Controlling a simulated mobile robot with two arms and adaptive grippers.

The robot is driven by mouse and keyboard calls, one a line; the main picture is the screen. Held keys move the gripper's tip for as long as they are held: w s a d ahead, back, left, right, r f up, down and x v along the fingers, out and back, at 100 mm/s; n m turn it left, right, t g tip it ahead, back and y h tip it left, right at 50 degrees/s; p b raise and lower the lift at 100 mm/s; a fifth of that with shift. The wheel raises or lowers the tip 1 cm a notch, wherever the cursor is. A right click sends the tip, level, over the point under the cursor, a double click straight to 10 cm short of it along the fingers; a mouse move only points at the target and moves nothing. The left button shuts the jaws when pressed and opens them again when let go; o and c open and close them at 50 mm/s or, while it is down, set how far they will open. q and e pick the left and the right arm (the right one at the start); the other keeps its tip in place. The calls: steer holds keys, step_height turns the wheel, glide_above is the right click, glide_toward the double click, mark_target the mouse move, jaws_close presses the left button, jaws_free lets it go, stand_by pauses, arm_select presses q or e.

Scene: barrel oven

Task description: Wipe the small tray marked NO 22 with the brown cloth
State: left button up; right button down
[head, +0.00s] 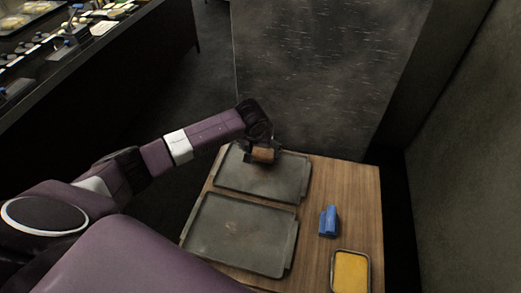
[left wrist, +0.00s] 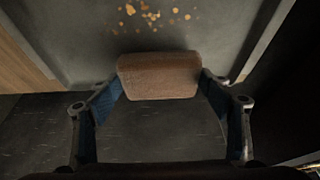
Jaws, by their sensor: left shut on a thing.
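My left gripper (head: 263,151) is shut on the brown cloth (head: 265,156), a folded block. In the left wrist view the cloth (left wrist: 159,76) sits between the two fingertips. The gripper is over the far edge of the smaller, farther grey tray (head: 258,180); I cannot tell whether the cloth touches it. The left wrist view shows orange-brown crumbs (left wrist: 150,14) on the tray surface (left wrist: 80,30), just beyond the cloth. A larger grey tray (head: 235,234) lies nearer me. No NO 22 marking is readable on either tray. My right gripper is not in view.
The trays lie on a wooden table (head: 345,192). A blue object (head: 328,221) and a small metal pan with yellow contents (head: 351,272) stand on its right side. A dark panel (head: 320,75) rises behind the table. A dark counter with food is at upper left.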

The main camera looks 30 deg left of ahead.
arm_select(q)
steer(key=shift+f, duration=0.1)
stand_by(0.6)
steer(key=shift+f+b, duration=0.35)
steer(key=shift+f, duration=0.65)
